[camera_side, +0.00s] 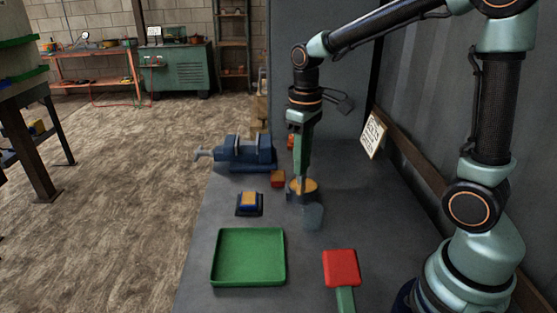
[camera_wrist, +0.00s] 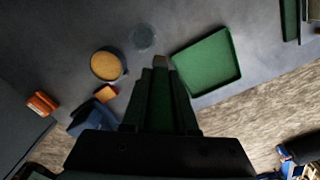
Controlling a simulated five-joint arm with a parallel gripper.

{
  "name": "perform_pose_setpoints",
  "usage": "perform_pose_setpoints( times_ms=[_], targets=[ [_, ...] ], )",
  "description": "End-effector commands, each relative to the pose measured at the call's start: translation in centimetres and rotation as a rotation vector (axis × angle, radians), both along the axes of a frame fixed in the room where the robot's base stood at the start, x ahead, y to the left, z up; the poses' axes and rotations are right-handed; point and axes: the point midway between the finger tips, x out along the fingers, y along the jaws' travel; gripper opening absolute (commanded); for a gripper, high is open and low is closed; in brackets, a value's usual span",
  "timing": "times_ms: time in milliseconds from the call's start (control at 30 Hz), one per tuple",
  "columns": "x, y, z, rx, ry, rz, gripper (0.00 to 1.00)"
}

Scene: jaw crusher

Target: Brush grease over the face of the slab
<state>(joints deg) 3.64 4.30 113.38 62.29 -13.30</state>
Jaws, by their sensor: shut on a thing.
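My gripper (camera_side: 303,122) points down and is shut on a slim green-handled thing, apparently the brush (camera_side: 303,150). Its lower end overlaps the round pot with an orange top (camera_side: 310,185) in the side view; I cannot tell whether they touch. In the wrist view my gripper (camera_wrist: 160,95) shows a small brownish tip (camera_wrist: 161,62) at its end, and the pot (camera_wrist: 106,65) appears to the left. I cannot tell for sure which thing is the slab. A red flat block (camera_side: 341,267) with a green bar (camera_side: 346,300) below it lies at the front right.
A green tray (camera_side: 214,265) is at the front, also in the wrist view (camera_wrist: 232,50). A blue vise (camera_side: 245,152), a red-orange block (camera_side: 278,179), a dark-based block with orange top (camera_side: 249,199) and a grey round thing (camera_side: 313,217) stand nearby. A wall is behind.

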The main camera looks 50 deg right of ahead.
Motion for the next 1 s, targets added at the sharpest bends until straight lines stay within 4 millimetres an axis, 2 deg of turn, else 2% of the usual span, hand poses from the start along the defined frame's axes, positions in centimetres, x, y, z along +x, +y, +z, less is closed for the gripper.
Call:
perform_pose_setpoints(
  times_ms=[100,200,367,467,733,1000],
  targets=[
    [-1.7,1.4,-0.1,0.0,-0.001,-0.09,0.0],
    [-2.5,2.0,-0.2,0.0,-0.001,-0.139,0.0],
    [-2.1,2.3,-0.1,0.0,0.0,-0.169,0.0],
    [-0.5,2.1,0.2,0.0,0.001,-0.168,0.0],
    [6.4,1.5,1.1,0.0,0.002,-0.156,0.0],
    [12.7,0.5,0.7,0.0,0.004,-0.144,0.0]
  ],
)
